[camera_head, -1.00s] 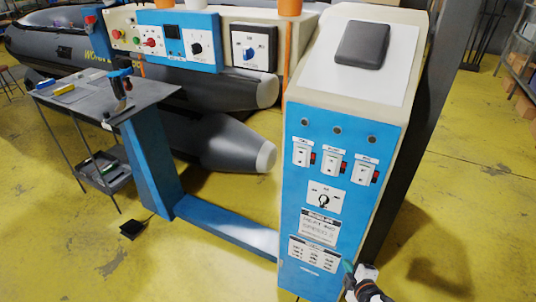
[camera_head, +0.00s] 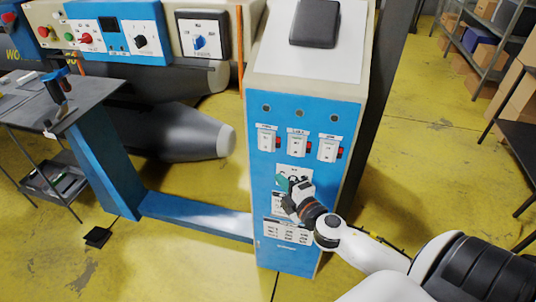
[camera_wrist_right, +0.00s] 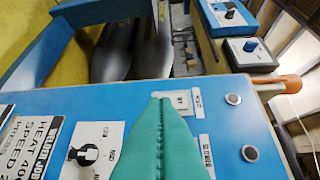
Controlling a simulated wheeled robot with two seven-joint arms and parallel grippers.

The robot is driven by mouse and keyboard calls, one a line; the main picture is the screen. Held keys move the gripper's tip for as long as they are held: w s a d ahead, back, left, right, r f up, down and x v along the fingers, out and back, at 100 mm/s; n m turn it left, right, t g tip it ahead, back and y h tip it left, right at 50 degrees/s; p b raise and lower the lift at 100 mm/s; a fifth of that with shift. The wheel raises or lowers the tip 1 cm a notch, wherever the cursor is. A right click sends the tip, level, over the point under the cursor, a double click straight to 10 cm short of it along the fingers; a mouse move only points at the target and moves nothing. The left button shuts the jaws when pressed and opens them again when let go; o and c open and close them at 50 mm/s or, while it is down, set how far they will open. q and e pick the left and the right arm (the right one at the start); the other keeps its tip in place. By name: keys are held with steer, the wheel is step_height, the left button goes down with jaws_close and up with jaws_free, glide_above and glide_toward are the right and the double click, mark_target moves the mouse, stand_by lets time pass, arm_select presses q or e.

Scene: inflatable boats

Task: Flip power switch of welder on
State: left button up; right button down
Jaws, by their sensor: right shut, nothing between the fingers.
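The blue and white welder cabinet (camera_head: 260,190) stands upright at the centre. Its front has a row of three white switch units with red parts: left (camera_head: 267,138), middle (camera_head: 297,143) and right (camera_head: 328,149). A black rotary knob (camera_wrist_right: 85,152) on a white plate sits below them; in the head view my gripper mostly hides it. My right gripper (camera_head: 283,182) is in front of the panel, below the switch row. Its green fingers (camera_wrist_right: 162,135) are shut and empty, and hide part of the panel. Contact cannot be told. My left gripper is out of view.
A control panel (camera_head: 115,35) with knobs and buttons stands behind left, beside a black box with a blue knob (camera_head: 199,42). A dark table (camera_head: 90,95) with tools stands at left. Shelving (camera_head: 490,45) and a dark table (camera_head: 520,140) are at right. Yellow floor lies between.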

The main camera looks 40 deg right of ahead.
steer(key=p, duration=0.2)
glide_toward(262, 148)
steer(key=w+a, duration=0.3)
steer(key=w+d, duration=0.2)
steer(key=d, duration=0.1)
steer(key=shift+w+d+f, duration=0.2)
steer(key=shift+w, duration=0.2)
